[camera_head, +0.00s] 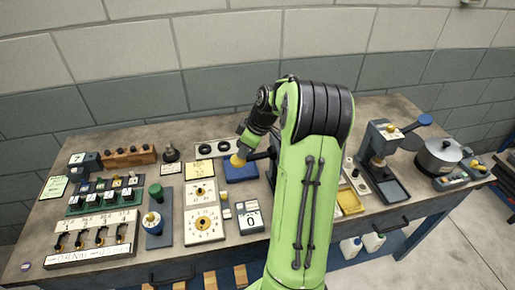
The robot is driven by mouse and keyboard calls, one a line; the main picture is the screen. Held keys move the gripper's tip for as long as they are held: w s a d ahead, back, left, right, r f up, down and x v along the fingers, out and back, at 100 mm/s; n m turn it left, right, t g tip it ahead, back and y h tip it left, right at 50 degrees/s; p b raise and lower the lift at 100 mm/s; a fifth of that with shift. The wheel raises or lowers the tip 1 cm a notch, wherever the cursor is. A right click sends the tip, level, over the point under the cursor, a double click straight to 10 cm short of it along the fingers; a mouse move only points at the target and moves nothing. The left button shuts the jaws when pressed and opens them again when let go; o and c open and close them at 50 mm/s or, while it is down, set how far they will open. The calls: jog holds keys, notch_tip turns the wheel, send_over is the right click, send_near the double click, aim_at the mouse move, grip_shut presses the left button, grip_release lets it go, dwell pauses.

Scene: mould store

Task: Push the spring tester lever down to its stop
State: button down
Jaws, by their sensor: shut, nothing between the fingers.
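My gripper (242,153) is shut and empty, pointing down over the back middle of the bench. Directly below its tip is a round yellow knob or pad (237,161) over a blue block (241,173). A short dark bar (261,155) runs from beside the yellow part to a dark upright, mostly hidden behind my green arm. This looks like the spring tester lever, but the label is not readable. Whether the fingertips touch the yellow part, and how low the bar sits, I cannot tell.
A dark press with a blue-ended handle (424,120) and a round metal pot (438,154) stand at the right. Dial plates (204,223), a green-knobbed device (157,219) and switch panels (93,240) crowd the left. My arm hides the bench's middle.

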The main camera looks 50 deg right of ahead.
jog(key=shift+s+f, duration=0.1)
jog(key=shift+f, duration=0.3)
jog(key=shift+f+b, duration=0.55)
jog(key=shift+b, duration=0.05)
jog(key=shift+s, duration=0.1)
jog(key=shift+s+f, duration=0.1)
dwell(0.4)
jog(key=shift+r+p, duration=0.55)
jog(key=shift+r, duration=0.1)
notch_tip(320, 180, up, 10)
jog(key=p, duration=0.8)
jog(key=shift+w+r, duration=0.2)
jog(key=shift+w, duration=0.05)
